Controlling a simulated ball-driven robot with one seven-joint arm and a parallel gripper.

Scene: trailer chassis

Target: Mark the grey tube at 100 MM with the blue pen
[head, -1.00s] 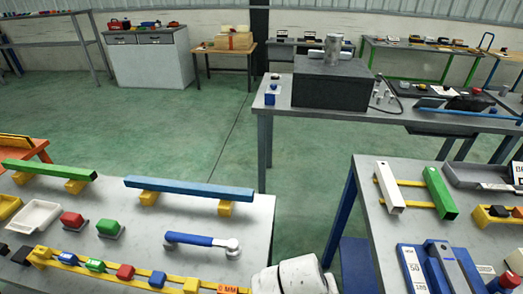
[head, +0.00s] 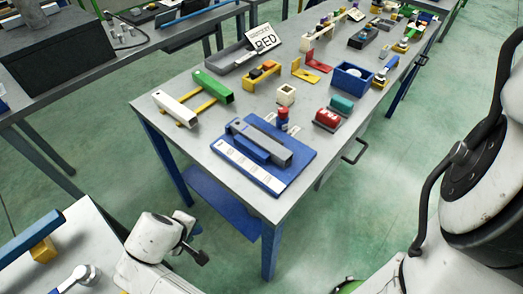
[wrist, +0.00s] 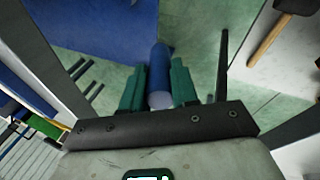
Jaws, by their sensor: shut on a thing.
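My gripper (wrist: 159,80) is shut on the blue pen (wrist: 159,62), a round blue barrel with a paler end, held between two green fingers. In the head view my white wrist is low at the left, below and apart from the table; the pen cannot be made out there. The grey tube (head: 270,143) lies on a blue board (head: 298,168) near the front corner of the table. A white scale strip (head: 245,164) runs along the board's front side, its figures too small to read. A blue block (head: 249,148) sits beside the tube.
White and green bars (head: 213,86) lie to the left. A blue shelf (head: 225,200) is underneath. A hammer (wrist: 268,38) shows in the wrist view.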

